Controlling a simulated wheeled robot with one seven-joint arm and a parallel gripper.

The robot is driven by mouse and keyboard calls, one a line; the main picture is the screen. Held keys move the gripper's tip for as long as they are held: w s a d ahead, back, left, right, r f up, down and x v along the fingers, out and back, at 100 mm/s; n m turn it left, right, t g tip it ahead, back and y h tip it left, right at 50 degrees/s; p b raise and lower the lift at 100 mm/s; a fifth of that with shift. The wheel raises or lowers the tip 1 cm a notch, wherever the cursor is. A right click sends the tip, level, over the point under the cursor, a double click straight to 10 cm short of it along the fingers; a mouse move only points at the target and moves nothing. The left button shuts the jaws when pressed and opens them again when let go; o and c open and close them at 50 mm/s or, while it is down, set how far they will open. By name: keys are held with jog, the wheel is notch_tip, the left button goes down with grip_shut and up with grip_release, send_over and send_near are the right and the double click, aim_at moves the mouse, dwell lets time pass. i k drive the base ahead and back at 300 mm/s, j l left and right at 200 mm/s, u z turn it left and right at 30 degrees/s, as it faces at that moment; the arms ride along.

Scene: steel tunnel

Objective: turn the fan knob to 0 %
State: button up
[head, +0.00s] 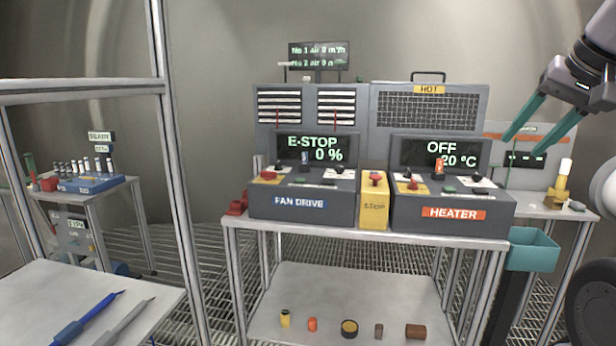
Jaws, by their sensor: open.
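The fan drive (301,202) is a dark grey console on the left of the middle table, labelled FAN DRIVE. Its display (316,147) reads E-STOP and 0 %. On its sloping top are a red button (269,175), a dark knob (335,167) on the right and other small controls. The knob's pointer is too small to read. My gripper (525,145) is at the upper right, its two teal fingers apart and empty. In the picture it is right of the heater display, well away from the fan drive.
The heater console (453,213) stands to the right, its display reading OFF and 20 °C. A yellow STOP box (374,205) with a red button sits between the consoles. A teal bin (532,250) hangs at the right. A metal post (170,150) rises at the left.

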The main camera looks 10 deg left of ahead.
aim_at(339, 168)
jog(key=i+j, duration=0.3)
jog(key=j, duration=0.2)
jog(key=i+j, duration=0.3)
jog(key=j, duration=0.15)
jog(key=i+j, duration=0.3)
jog(key=j, duration=0.2)
